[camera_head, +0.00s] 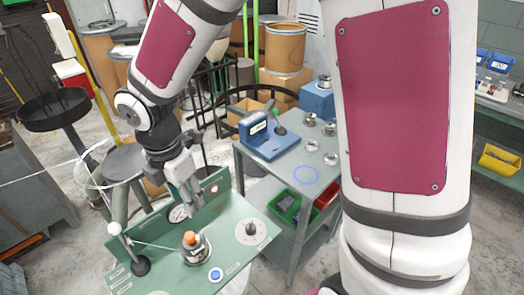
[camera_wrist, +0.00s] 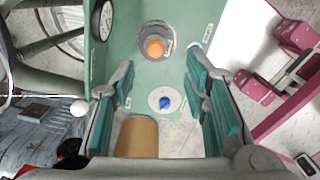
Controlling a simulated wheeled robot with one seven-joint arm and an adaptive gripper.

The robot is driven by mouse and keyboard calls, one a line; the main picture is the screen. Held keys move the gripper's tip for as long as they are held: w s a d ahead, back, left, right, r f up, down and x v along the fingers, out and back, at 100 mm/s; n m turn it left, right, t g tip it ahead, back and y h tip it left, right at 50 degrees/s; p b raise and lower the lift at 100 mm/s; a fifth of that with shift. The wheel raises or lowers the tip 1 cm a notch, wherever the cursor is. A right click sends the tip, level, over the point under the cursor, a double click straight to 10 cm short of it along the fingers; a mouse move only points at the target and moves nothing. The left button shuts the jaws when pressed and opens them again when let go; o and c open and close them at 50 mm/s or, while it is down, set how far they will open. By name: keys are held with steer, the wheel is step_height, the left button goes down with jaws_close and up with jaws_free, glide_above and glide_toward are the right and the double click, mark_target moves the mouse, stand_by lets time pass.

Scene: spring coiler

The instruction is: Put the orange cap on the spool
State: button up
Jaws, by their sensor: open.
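The orange cap (camera_head: 190,238) sits at the top of a round metal piece (camera_head: 196,252) on the green bench plate. In the wrist view the orange cap (camera_wrist: 154,47) lies in the middle of a grey round body (camera_wrist: 154,32), beyond my fingertips. I cannot tell for sure whether this body is the spool. My gripper (camera_head: 190,198) is above the back of the plate, apart from the cap. In the wrist view my gripper (camera_wrist: 160,80) is open, its teal fingers wide apart with nothing between the tips. A tan cylinder (camera_wrist: 136,137) shows low between the fingers.
A grey table (camera_head: 318,160) with a blue device (camera_head: 262,140) stands behind right.

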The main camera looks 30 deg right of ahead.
steer(key=s+d+r+m+t, duration=0.2)
steer(key=s+d+r+m, duration=0.5)
steer(key=m, duration=0.5)
steer(key=s+d+r+m+t, duration=0.3)
steer(key=s+d+r+m, duration=0.4)
steer(key=r+m, duration=0.4)
steer(key=shift+s+r+m, duration=0.2)
steer(key=shift+r+m, duration=0.2)
steer(key=shift+d, duration=0.1)
